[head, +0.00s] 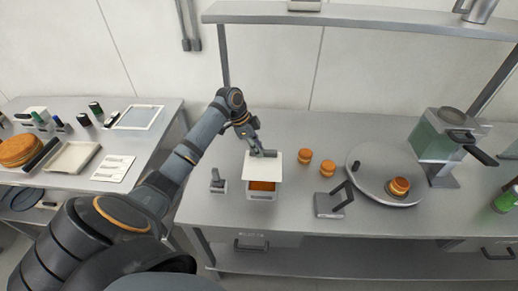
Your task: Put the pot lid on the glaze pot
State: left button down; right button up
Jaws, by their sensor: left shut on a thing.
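The glaze pot (262,196) is a small white square container near the front of the grey workbench. Orange glaze (262,186) shows inside it along its near part. The pot lid (262,170) is a white square plate. It covers the far part of the pot's opening from this view and looks raised above the rim. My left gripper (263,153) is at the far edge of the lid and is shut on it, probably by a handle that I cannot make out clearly. My right gripper is not in view.
A small grey device (217,182) stands just left of the pot. Two orange round pieces (305,156) and a grey stand (329,203) are to its right. A round turntable (372,190) and a green-tinted hopper machine (440,140) stand farther right. A shelf (360,14) runs above.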

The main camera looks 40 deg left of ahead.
aim_at(255, 157)
pick_arm(q)
notch_tip(255, 157, down, 3)
jog(key=shift+s+d+b, duration=0.15)
jog(key=shift+b, duration=1.1)
jog(key=shift+f+b, duration=0.85)
jog(key=shift+f, duration=0.1)
jog(key=shift+f+b, duration=0.35)
jog(key=shift+f, duration=0.85)
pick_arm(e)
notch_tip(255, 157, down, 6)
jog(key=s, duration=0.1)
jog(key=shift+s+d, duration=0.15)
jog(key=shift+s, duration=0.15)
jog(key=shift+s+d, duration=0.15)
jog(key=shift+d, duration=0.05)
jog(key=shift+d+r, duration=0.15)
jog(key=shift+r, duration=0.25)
pick_arm(q)
jog(key=shift+f, duration=0.15)
